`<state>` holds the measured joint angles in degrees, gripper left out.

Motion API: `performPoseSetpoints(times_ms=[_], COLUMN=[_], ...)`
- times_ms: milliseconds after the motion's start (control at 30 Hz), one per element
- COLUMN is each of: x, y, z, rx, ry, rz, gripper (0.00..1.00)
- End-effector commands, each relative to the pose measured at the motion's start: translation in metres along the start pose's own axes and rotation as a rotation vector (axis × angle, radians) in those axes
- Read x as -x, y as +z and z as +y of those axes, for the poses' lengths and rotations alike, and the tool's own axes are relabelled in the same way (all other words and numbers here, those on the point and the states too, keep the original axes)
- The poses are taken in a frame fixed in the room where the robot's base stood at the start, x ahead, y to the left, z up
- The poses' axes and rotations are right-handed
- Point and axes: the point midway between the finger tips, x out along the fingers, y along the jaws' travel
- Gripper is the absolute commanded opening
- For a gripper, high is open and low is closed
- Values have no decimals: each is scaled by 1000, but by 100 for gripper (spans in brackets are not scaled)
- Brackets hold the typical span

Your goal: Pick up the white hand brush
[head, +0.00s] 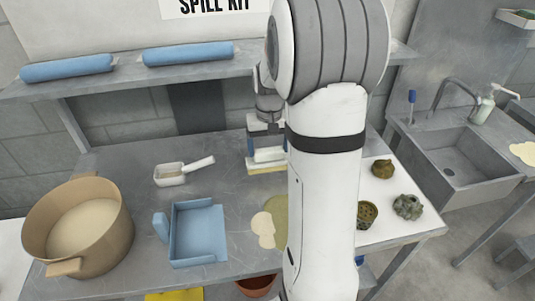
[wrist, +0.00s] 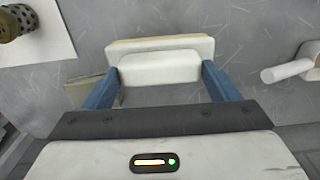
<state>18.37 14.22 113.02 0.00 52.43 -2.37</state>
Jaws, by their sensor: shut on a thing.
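The white hand brush (head: 268,156) is at the back middle of the grey metal bench, with pale yellowish bristles under its white body. In the wrist view the brush (wrist: 160,60) lies between the two blue fingers of my gripper (wrist: 160,72), which press on the ends of its raised white grip. My gripper (head: 266,142) shows above the brush in the head view, partly hidden behind my arm. The bristles point down at the bench; I cannot tell whether they touch it.
A white scoop (head: 170,174), a blue dustpan (head: 198,234) and a large tan pot (head: 80,225) stand to the left. A pale spill (head: 263,228) lies in front. Dirty parts (head: 407,206) sit on a white sheet at right. A shelf (head: 130,78) with blue rolls runs behind.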

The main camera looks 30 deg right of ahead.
Motion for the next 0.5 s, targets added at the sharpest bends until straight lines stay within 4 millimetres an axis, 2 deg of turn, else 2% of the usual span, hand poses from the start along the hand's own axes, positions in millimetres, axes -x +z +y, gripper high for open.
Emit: performPoseSetpoints(times_ms=[300, 500], x=[-4, -3], y=[84, 131], z=[0, 0], rx=[0, -1], ry=[0, 0], rz=[-3, -2], gripper=[44, 44])
